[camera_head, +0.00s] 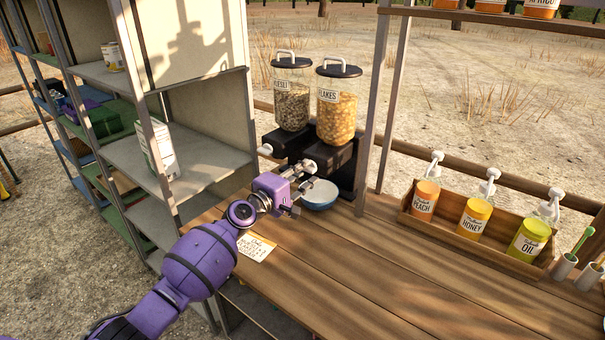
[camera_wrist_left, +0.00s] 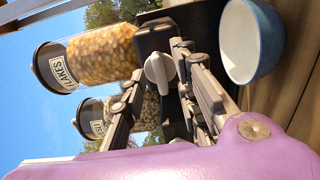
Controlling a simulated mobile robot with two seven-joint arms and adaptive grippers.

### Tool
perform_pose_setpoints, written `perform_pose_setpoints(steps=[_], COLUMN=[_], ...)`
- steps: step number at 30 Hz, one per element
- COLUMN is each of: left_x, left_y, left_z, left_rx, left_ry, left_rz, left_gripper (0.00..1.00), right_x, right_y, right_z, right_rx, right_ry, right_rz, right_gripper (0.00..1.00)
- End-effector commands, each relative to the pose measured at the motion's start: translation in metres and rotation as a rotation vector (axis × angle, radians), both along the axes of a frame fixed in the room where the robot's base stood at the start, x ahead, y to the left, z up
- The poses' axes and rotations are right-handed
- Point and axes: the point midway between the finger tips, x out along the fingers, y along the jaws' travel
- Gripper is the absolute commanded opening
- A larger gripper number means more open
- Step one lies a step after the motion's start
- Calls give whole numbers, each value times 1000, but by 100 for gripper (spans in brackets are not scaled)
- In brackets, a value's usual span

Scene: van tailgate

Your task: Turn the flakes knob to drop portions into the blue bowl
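The flakes dispenser (camera_head: 337,112) is a clear jar with a dark lid on a black base; it also shows in the left wrist view (camera_wrist_left: 103,55). Its white knob (camera_head: 309,166) faces my left gripper (camera_head: 301,186). In the left wrist view the knob (camera_wrist_left: 160,72) sits between the tips of my left gripper (camera_wrist_left: 158,65). The fingers are spread on either side of it, and I cannot tell whether they touch it. The blue bowl (camera_head: 320,194) stands below the dispenser's front; its white inside (camera_wrist_left: 243,42) looks empty in the left wrist view. My right gripper is not in view.
The muesli dispenser (camera_head: 292,98) stands just left of the flakes, with its own white knob (camera_head: 265,150). A paper card (camera_head: 257,248) lies on the wooden counter (camera_head: 370,270). A wooden crate (camera_head: 420,225) of pump bottles is at right. A metal shelf (camera_head: 205,165) stands at left.

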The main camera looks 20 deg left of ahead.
Motion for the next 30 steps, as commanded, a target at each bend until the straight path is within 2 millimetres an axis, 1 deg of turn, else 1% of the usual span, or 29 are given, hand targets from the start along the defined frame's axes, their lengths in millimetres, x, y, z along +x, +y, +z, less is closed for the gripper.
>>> perform_pose_setpoints(steps=[3, 9, 20, 26, 30], left_x=[0, 0, -1, -1, -1], left_y=[0, 0, 0, 0, 0], left_z=[0, 0, -1, -3, -4], left_rx=[0, 0, 16, 90, 182], left_ry=[0, 0, -5, -31, -63], left_rz=[0, 0, 0, -1, -1], left_gripper=[27, 1, 0, 0, 0], right_x=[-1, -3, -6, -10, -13], right_y=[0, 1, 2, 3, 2], right_z=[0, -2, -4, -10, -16], right_rx=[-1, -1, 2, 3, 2], right_ry=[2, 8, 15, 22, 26], right_rz=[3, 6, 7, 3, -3], right_gripper=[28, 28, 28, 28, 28])
